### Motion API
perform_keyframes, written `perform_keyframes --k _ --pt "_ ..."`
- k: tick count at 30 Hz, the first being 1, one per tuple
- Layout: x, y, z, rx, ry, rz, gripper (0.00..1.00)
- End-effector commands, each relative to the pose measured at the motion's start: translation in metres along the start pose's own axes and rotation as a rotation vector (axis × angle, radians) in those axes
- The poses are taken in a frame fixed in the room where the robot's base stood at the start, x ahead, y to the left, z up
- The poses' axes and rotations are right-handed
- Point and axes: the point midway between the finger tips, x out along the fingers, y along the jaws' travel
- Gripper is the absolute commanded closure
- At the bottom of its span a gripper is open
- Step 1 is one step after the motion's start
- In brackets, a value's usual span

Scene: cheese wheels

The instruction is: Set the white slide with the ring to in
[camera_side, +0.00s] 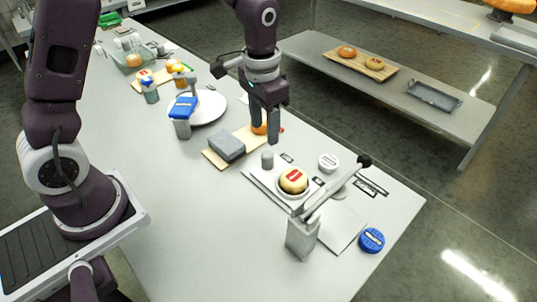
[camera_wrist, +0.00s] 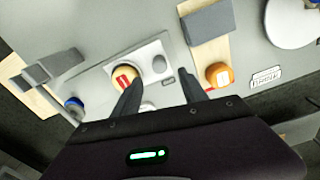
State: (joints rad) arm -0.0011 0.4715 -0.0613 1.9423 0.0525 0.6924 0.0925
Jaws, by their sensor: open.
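The white slide (camera_side: 262,178) lies on the table, with a ring at its near end and an upright grey knob (camera_side: 267,159) at its other end. A pale yellow cheese wheel (camera_side: 293,180) with a red label sits in the ring. In the wrist view, the slide (camera_wrist: 148,49), knob (camera_wrist: 159,64) and cheese wheel (camera_wrist: 124,77) show beyond the fingers. My gripper (camera_side: 262,139) is open and empty, pointing down above the table near the knob, and apart from it. The wrist view shows the gripper's two spread fingers (camera_wrist: 160,90), which partly cover the slide's surroundings.
A grey post with a black-tipped lever (camera_side: 335,188) stands beside the ring, its arm reaching over that end. A wooden board (camera_side: 217,159) with a grey block (camera_side: 227,147) and orange cheese (camera_wrist: 219,75) lies behind. White (camera_side: 329,162) and blue (camera_side: 371,240) round pieces lie nearby.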

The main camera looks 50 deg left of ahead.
Motion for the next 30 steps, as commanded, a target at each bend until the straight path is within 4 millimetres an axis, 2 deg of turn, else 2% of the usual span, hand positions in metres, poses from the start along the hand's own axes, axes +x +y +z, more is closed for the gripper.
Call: perform_keyframes --k 1,15,24,25,30 --pt "0.014 0.001 -0.004 0.006 -0.020 0.006 0.50" --pt "0.091 0.002 -0.004 0.013 -0.038 0.011 0.50" --pt "0.098 0.002 -0.005 0.012 -0.035 0.011 0.50" --pt "0.098 0.002 -0.005 0.012 -0.035 0.011 0.52" --pt "0.097 0.002 -0.004 0.012 -0.035 0.011 0.85"
